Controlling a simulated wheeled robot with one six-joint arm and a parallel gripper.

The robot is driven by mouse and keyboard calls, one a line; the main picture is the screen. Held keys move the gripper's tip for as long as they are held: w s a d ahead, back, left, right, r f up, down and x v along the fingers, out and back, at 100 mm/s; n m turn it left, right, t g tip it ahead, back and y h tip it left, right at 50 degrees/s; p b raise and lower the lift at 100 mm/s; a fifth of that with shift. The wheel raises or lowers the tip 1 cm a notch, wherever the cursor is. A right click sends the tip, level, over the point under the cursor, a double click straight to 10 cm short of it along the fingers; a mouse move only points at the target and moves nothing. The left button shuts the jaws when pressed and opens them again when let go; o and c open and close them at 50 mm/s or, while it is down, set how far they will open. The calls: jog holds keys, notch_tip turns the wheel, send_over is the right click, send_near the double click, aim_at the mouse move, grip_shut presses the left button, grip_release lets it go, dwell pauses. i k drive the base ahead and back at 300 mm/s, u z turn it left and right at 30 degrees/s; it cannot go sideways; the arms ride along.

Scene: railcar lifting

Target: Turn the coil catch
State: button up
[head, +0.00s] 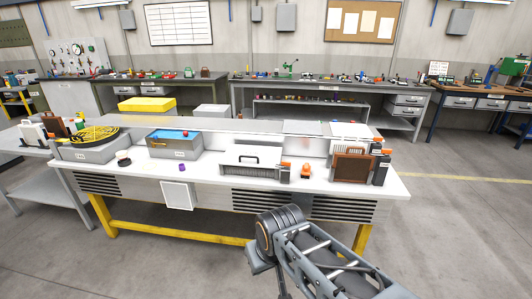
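A brown finned block (348,168), which looks like a coil, stands at the right end of the white workbench (225,192). Black upright parts (381,171) with an orange top (386,152) stand against its right side. A finned unit with a black handle (249,159) sits left of it, with a small orange-topped black part (285,172) at its right end. The catch is too small to tell apart. My arm rises from the lower right, in front of the bench.
A small orange piece (306,170) lies between the two finned units. A grey bin with blue inside (174,145) and a grey box with a yellow coiled hose (90,146) stand at left. A white panel (178,195) hangs at the bench front. The floor at right is clear.

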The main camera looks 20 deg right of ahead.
aim_at(285, 165)
jog(key=z, duration=0.45)
jog(key=i, duration=1.55)
jog(key=z, duration=0.65)
